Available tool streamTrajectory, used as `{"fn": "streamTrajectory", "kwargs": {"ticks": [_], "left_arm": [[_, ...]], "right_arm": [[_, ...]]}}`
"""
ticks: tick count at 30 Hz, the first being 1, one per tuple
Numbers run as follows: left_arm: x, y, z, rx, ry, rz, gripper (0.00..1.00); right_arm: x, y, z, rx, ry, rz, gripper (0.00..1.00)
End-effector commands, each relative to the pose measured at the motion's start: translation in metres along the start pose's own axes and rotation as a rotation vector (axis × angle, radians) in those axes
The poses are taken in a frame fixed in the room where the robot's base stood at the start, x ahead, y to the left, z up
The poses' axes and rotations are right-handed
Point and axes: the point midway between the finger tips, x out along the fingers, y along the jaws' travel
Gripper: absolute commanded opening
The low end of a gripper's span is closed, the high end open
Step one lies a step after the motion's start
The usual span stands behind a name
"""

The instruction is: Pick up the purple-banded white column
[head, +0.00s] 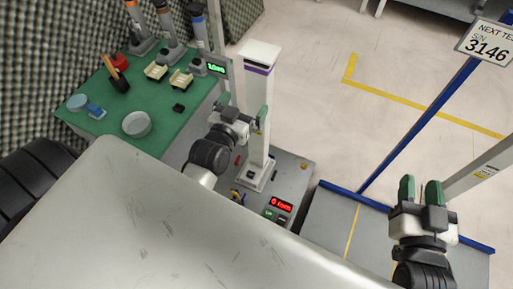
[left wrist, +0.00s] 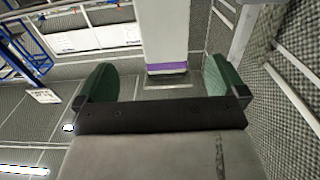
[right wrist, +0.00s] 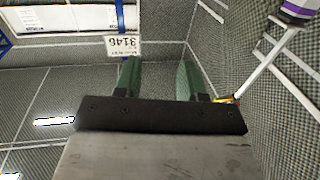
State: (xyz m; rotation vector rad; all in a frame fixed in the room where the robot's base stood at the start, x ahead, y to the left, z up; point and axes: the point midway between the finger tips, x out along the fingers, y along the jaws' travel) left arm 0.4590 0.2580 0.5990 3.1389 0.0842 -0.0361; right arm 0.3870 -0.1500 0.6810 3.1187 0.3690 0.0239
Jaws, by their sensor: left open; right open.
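The white column (head: 259,90) stands upright on a grey machine base in the head view, with a purple band near its top. My left gripper (head: 243,113) is open at the column's side, below the band. In the left wrist view the column (left wrist: 166,30) shows between the open green fingers, its purple band nearer the palm; contact cannot be made out. My right gripper (head: 421,189) is open and empty, well right of the column. In the right wrist view the purple-banded end (right wrist: 300,9) shows at the top right corner.
The grey base (head: 298,172) carries a red display. A green bench (head: 98,123) with a bowl, red cup, small parts and several upright tools lies left. A blue-edged platform (head: 325,222), with a blue post (head: 418,129) and sign, is right. Open floor lies beyond.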

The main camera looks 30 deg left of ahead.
Motion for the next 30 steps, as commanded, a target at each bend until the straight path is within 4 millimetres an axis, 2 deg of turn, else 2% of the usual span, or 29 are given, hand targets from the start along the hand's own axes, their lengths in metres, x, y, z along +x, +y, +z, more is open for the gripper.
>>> {"fn": "streamTrajectory", "kwargs": {"ticks": [4,12,20,30], "left_arm": [[0.008,-0.002,-0.007,0.001,0.029,-0.005,1.0],[0.048,-0.002,-0.009,0.0,0.027,-0.004,1.0],[0.062,-0.003,-0.011,0.001,0.025,-0.004,1.0],[0.098,-0.006,-0.018,0.0,0.025,-0.005,1.0]], "right_arm": [[-0.003,-0.001,-0.014,0.001,0.075,-0.004,0.4],[-0.005,-0.006,-0.041,0.007,0.298,-0.015,0.4],[-0.009,-0.008,-0.054,0.011,0.407,-0.021,0.4],[-0.032,-0.013,-0.087,0.026,0.747,-0.037,0.4]]}}
